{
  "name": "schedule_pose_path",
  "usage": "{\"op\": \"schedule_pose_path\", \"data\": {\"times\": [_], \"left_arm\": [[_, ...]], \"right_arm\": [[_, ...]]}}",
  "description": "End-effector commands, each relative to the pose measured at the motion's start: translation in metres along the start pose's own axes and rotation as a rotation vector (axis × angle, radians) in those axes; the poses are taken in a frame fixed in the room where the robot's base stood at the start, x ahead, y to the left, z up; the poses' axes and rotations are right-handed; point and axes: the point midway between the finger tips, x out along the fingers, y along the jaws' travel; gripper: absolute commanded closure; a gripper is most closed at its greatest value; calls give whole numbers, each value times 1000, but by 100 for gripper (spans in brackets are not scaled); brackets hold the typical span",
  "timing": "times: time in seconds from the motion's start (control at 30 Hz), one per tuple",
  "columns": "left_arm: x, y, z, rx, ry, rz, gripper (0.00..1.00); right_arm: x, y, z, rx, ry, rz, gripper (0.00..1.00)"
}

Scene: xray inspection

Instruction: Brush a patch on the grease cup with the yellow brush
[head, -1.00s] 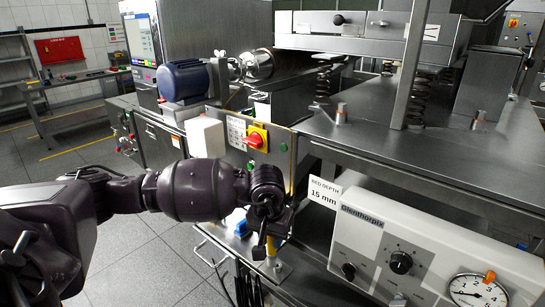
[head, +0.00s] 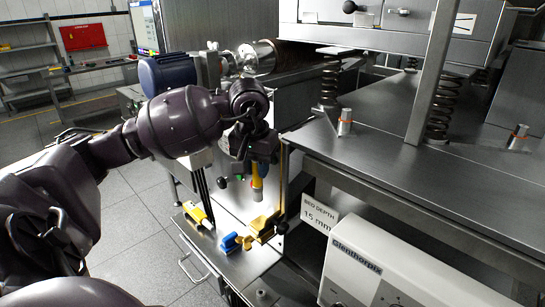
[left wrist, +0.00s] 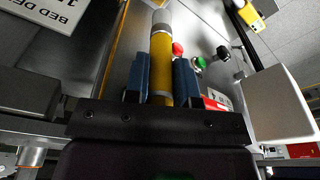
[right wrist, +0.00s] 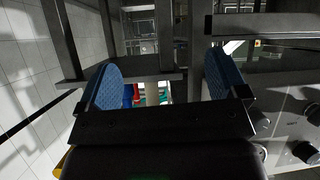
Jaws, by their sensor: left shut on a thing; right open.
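My left gripper (head: 255,158) is shut on the yellow brush (head: 257,182). The brush hangs nearly upright below it, grey end down, above a steel shelf. In the left wrist view, the yellow handle (left wrist: 161,65) lies between the blue finger pads, with its grey collar and pale tip pointing away. I cannot tell for sure which fitting is the grease cup; an orange-banded metal fitting (head: 345,122) stands on the machine bed, and a similar one (head: 517,138) is further right. Neither touches the brush. My right gripper (right wrist: 165,85) is open and empty; the head view does not show it.
The steel shelf (head: 247,268) carries a yellow item (head: 198,214), a blue item (head: 230,242) and a brass-coloured piece (head: 262,224). The machine bed edge, a post (head: 435,70) and springs stand right. A blue motor (head: 165,73) is behind my left arm. Open floor lies left.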

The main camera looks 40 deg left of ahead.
Motion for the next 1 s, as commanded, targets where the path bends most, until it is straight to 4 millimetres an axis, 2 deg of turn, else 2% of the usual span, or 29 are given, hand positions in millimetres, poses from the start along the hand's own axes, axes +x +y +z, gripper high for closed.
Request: {"op": "schedule_pose_path", "data": {"times": [0.37, 0.7, 1.0], "left_arm": [[0, 0, 0, 0, 1, 1, 100], [2, 0, 2, 3, 2, 0, 100], [28, 0, 6, 2, -1, -1, 100]], "right_arm": [[-8, 1, 14, 4, -28, 5, 8], [0, 0, 18, 2, -18, 3, 8], [16, -2, 32, -2, -8, 0, 8]]}}
